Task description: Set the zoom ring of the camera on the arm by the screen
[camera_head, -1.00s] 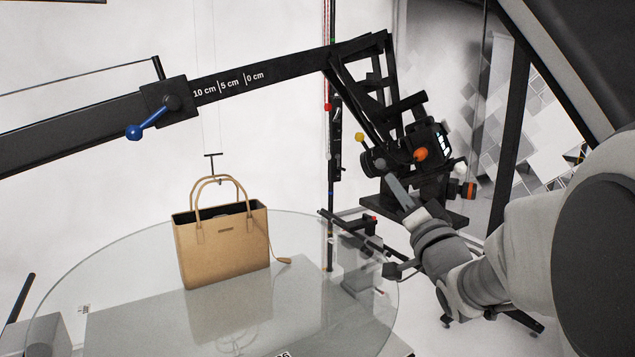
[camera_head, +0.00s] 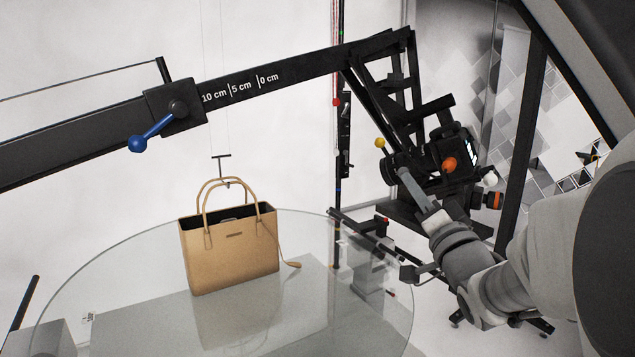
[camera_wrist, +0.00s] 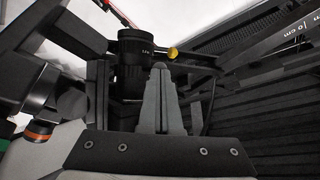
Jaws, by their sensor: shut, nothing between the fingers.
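The black camera (camera_head: 456,150) hangs on the arm's end at the right of the head view, with an orange knob on its side. Its lens with the zoom ring (camera_head: 400,170) points down and left, and a yellow-tipped lever (camera_head: 381,144) stands out from it. In the wrist view the lens (camera_wrist: 132,62) is upright, with the yellow knob (camera_wrist: 172,54) to its right. My gripper (camera_head: 404,174) is shut and empty, its tips close by the lens. In the wrist view my gripper (camera_wrist: 160,70) shows just right of the lens. I cannot tell whether it touches the ring.
A black crane arm (camera_head: 300,75) with centimetre marks and a blue lever (camera_head: 137,143) crosses the view. A tan handbag (camera_head: 230,248) stands on the glass turntable (camera_head: 120,260). Black frame bars surround the camera closely. An orange-ringed knob (camera_head: 493,200) sits below right.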

